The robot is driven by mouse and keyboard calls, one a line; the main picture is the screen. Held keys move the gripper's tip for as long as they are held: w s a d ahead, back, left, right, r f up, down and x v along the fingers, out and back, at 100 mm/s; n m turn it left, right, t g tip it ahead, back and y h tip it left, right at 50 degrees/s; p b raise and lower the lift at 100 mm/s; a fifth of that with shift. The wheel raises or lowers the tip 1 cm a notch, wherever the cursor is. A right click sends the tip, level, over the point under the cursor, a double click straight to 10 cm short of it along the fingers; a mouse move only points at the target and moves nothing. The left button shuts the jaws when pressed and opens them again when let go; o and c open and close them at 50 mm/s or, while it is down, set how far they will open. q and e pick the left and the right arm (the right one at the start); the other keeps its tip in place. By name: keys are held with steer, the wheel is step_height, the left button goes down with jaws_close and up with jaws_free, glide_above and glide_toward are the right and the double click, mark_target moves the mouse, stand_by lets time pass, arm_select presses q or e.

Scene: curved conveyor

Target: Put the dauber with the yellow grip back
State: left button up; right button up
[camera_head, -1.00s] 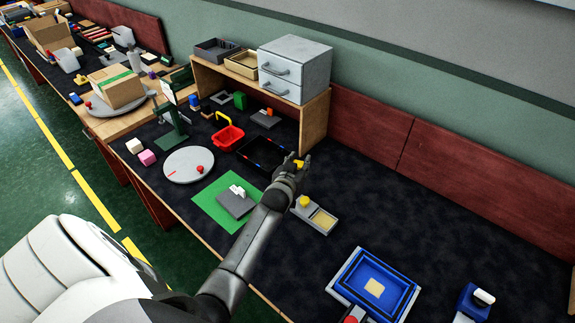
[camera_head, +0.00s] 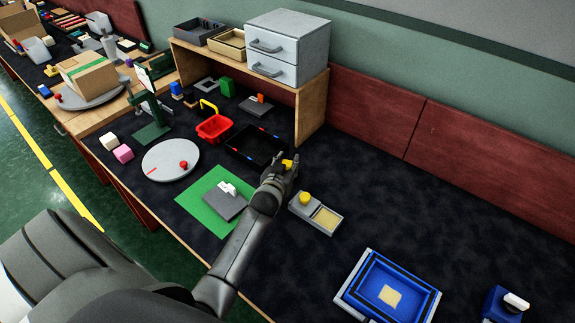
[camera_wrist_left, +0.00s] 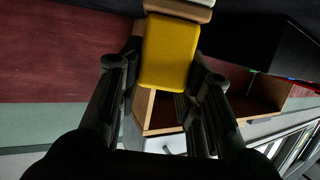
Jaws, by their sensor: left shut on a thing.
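My left gripper (camera_head: 286,168) is shut on the yellow grip of the dauber (camera_head: 288,163), beside the right end of a black tray (camera_head: 236,153). In the left wrist view, the yellow grip (camera_wrist_left: 169,52) sits between my fingers (camera_wrist_left: 160,85), with a tan and pale layer at its far end. In the head view my fingers hide most of the dauber. The black tray has red and blue marks along its rim and looks empty where it shows. My right gripper is not in view.
A grey holder (camera_head: 298,211) with a yellow round knob and tan pad lies right of my gripper. A red basket (camera_head: 214,129) and grey disc (camera_head: 160,165) are left. A wooden shelf with grey drawers (camera_head: 288,45) stands behind. A blue tray (camera_head: 432,297) is front right.

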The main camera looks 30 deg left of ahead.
arm_select(q)
steer(key=shift+s+r, duration=0.1)
steer(key=shift+r, duration=0.05)
steer(key=o, duration=0.6)
steer(key=shift+f, duration=0.2)
steer(key=shift+c, duration=0.2)
steer(key=o, duration=0.5)
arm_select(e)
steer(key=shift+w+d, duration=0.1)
arm_select(q)
steer(key=shift+r, duration=0.15)
